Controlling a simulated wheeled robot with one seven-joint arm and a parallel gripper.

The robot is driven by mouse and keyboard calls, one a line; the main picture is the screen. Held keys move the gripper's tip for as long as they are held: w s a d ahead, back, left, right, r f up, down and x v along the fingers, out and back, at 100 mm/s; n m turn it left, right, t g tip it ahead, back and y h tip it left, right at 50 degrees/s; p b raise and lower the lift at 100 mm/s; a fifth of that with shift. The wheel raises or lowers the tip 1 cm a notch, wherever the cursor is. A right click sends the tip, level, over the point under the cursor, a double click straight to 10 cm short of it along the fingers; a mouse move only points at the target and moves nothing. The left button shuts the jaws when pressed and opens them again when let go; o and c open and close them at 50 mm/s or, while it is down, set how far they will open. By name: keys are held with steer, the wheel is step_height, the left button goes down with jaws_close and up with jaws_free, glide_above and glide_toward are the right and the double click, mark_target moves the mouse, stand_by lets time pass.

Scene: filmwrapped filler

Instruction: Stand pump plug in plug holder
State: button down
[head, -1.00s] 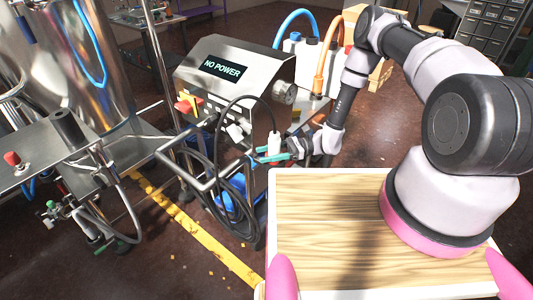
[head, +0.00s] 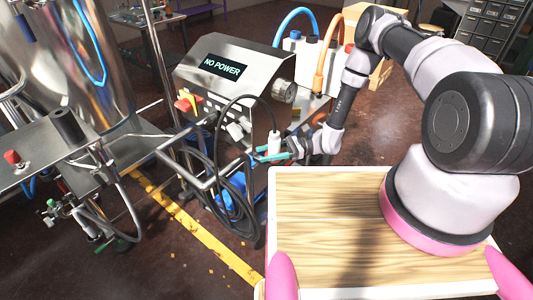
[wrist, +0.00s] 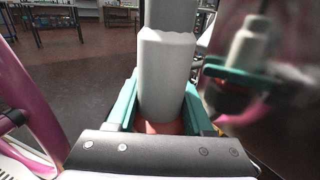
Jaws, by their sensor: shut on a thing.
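The pump plug (head: 274,142) is white-grey and roughly upright, with a black cable rising from its top and looping left. In the wrist view the plug (wrist: 165,75) fills the middle, with a reddish part low down between the fingers. My gripper (head: 272,157) has teal fingers and is shut on the plug beside the steel pump cabinet. It also shows in the wrist view (wrist: 163,115), one finger on each side of the plug. I cannot make out the plug holder for certain, and the plug's lower end is hidden.
The steel cabinet (head: 222,85) with a NO POWER display stands close to the plug. A metal bar (head: 205,186) and coiled black cable (head: 232,200) lie just left. The wrist view's right side shows a blurred reflection of plug and gripper.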

steer(key=shift+f, duration=0.1)
steer(key=shift+c, duration=1.1)
jaws_free()
